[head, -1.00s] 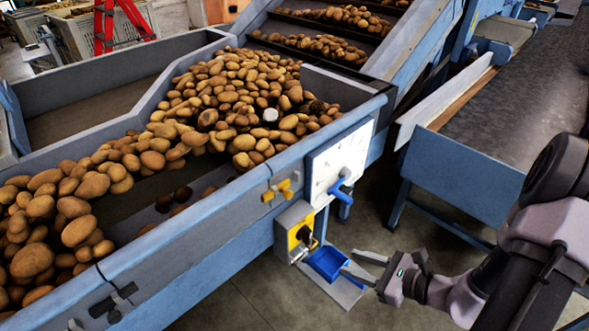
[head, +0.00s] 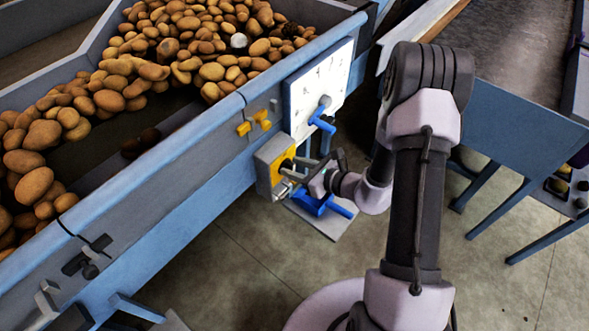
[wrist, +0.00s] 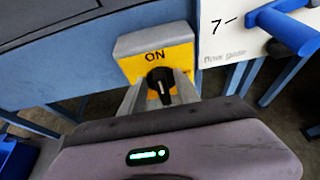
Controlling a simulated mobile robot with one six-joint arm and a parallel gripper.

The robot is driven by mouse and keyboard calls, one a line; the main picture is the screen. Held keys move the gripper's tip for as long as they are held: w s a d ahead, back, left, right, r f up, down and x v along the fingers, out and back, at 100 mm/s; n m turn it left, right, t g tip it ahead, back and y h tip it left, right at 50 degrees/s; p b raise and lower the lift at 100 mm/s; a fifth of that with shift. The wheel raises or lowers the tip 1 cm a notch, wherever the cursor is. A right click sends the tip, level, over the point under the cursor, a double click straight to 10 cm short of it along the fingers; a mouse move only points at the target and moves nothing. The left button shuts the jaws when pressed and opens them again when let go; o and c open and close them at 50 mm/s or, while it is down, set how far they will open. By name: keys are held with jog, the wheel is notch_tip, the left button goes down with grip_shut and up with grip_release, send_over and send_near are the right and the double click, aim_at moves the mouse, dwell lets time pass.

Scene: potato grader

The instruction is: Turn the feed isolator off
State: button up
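The feed isolator is a grey box with a yellow face (head: 268,166) on the side of the blue hopper. In the wrist view its yellow plate (wrist: 180,57) is marked ON above a black rotary knob (wrist: 158,78) with a pale pointer line. My gripper (head: 292,170) is at the front of the isolator. In the wrist view the gripper (wrist: 160,96) has its fingers apart, one on each side of the knob. I cannot tell whether either finger touches it. The knob's lower part is close behind my gripper body.
A white dial panel with a blue lever (head: 322,116) is just right of and above the isolator. A yellow catch (head: 254,123) is above it. A blue scoop (head: 312,204) lies on a grey shelf below. Potatoes (head: 130,75) fill the hopper. A conveyor stands at right.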

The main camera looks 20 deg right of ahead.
jog(key=shift+w, duration=0.1)
grip_shut()
jog(key=shift+r+p, duration=0.1)
jog(key=shift+p, duration=0.2)
jog(key=shift+w+d+f+m+g+y, duration=0.4)
jog(key=shift+m+y, duration=0.85)
jog(key=shift+m, duration=1)
jog(key=shift+w+d+f+m+g+y, duration=0.15)
jog(key=shift+d+f+m+y, duration=0.3)
jog(key=shift+m+y, duration=1.3)
jog(key=shift+w+d+f+m+g+y, duration=0.25)
jog(key=shift+f+m+y, duration=0.45)
jog(key=shift+m, duration=2)
jog(key=shift+r, duration=0.1)
